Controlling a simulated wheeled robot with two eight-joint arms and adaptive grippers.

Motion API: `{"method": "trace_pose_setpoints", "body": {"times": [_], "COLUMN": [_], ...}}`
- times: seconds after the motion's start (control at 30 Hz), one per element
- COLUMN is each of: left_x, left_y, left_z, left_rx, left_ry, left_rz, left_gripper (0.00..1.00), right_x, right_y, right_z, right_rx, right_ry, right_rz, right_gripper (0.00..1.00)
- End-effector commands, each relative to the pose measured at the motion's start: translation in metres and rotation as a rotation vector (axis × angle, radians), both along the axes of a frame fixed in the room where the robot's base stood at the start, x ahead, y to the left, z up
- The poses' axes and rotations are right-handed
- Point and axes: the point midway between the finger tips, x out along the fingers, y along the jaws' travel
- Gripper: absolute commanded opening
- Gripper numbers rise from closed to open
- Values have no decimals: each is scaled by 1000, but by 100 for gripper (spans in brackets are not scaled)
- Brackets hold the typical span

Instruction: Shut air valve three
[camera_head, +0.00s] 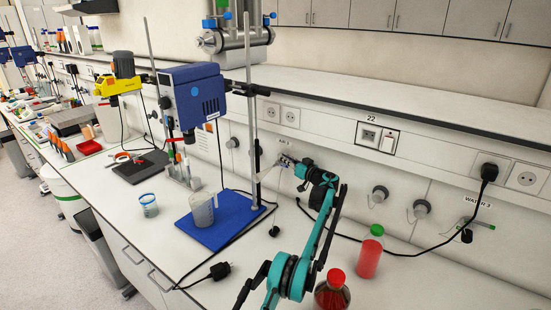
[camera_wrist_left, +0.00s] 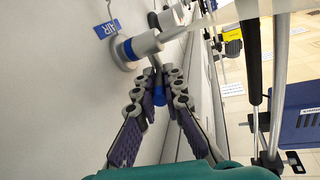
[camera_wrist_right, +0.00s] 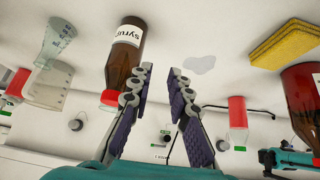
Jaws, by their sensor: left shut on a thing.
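Air valve three (camera_wrist_left: 142,46) is a grey fitting on the white wall panel, beside a blue AIR label (camera_wrist_left: 107,29) in the left wrist view. Its lever has a blue tip (camera_wrist_left: 158,97). My left gripper (camera_wrist_left: 157,88) is shut on this lever, with the fingers on both sides of the blue tip. In the head view my left gripper (camera_head: 288,162) reaches the wall under the AIR 3 label (camera_head: 284,143) and hides most of the valve. My right gripper (camera_wrist_right: 157,80) is open and empty in the right wrist view, above the bench.
A red bottle (camera_head: 369,255) and a dark bottle with a red cap (camera_head: 332,291) stand near my left arm. A stirrer stand with a blue base (camera_head: 219,233) is left of it. A syrup bottle (camera_wrist_right: 125,50) and yellow sponge (camera_wrist_right: 284,45) show in the right wrist view.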

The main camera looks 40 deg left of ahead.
Motion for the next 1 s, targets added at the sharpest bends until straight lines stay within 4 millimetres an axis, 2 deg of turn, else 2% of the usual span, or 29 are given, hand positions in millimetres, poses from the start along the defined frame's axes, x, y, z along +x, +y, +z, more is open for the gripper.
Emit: {"method": "trace_pose_setpoints", "body": {"times": [0.5, 0.53, 0.6, 1.0], "left_x": [2, 1, 1, 2], "left_y": [-5, -5, -5, -10], "left_z": [-1, -1, -1, 0], "left_rx": [-1, -1, -1, 0], "left_ry": [-1, -1, -1, 0], "left_rz": [5, 5, 5, 3], "left_gripper": [0, 17, 30, 30], "right_x": [0, 0, 0, 0], "right_y": [0, 0, 0, 0], "right_z": [0, 0, 0, 0], "right_rx": [0, 0, 0, 0], "right_ry": [0, 0, 0, 0], "right_rz": [0, 0, 0, 0], "right_gripper": [18, 18, 18, 18]}}
